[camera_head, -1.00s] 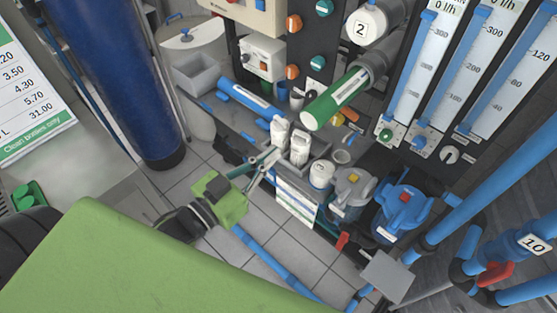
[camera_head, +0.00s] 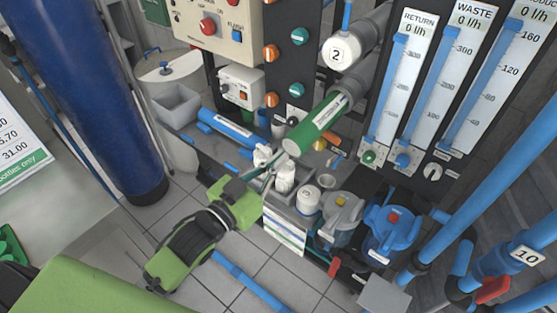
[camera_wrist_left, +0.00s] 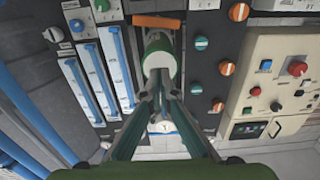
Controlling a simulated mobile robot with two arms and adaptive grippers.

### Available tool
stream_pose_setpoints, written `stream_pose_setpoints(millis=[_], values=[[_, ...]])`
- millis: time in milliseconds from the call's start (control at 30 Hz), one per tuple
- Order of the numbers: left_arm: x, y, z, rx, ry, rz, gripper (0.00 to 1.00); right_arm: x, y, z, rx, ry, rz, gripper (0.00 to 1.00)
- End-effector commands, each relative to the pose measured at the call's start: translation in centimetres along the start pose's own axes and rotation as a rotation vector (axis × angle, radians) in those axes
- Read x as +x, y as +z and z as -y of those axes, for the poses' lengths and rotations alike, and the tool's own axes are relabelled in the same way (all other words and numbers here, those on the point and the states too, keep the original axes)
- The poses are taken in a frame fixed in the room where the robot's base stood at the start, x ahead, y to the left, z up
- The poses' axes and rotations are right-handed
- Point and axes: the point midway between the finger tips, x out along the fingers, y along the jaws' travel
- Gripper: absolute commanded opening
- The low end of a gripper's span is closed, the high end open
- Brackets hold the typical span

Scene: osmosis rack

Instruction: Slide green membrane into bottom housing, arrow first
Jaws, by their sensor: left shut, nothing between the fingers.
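The green membrane (camera_head: 318,124), with a white label, sticks out of the open end of the grey bottom housing (camera_head: 353,80). Its far part is hidden inside the housing. Its near end faces down and left in the head view. In the left wrist view, my shut fingers (camera_wrist_left: 160,80) point toward the membrane's round whitish end face (camera_wrist_left: 157,62). Whether they touch it I cannot tell. My right gripper is not in view.
White bottles (camera_head: 285,178) stand close to my left fingers. A housing with a white cap marked 2 (camera_head: 339,54) is above the membrane. Blue-capped filters (camera_head: 390,225) and flow meters (camera_head: 400,85) are to the right. A blue tube (camera_head: 225,128) lies on the shelf.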

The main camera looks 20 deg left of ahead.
Motion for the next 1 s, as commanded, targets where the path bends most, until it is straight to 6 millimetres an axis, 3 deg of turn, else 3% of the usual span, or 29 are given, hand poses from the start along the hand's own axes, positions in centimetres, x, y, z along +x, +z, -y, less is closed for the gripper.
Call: stream_pose_setpoints(millis=[467,1000], values=[[0.4,0.0,0.0,0.0,0.0,0.001,0.0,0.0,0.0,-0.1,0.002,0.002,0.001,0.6],[2.5,0.0,0.0,0.0,0.0,0.0,0.0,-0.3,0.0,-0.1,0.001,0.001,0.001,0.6]])
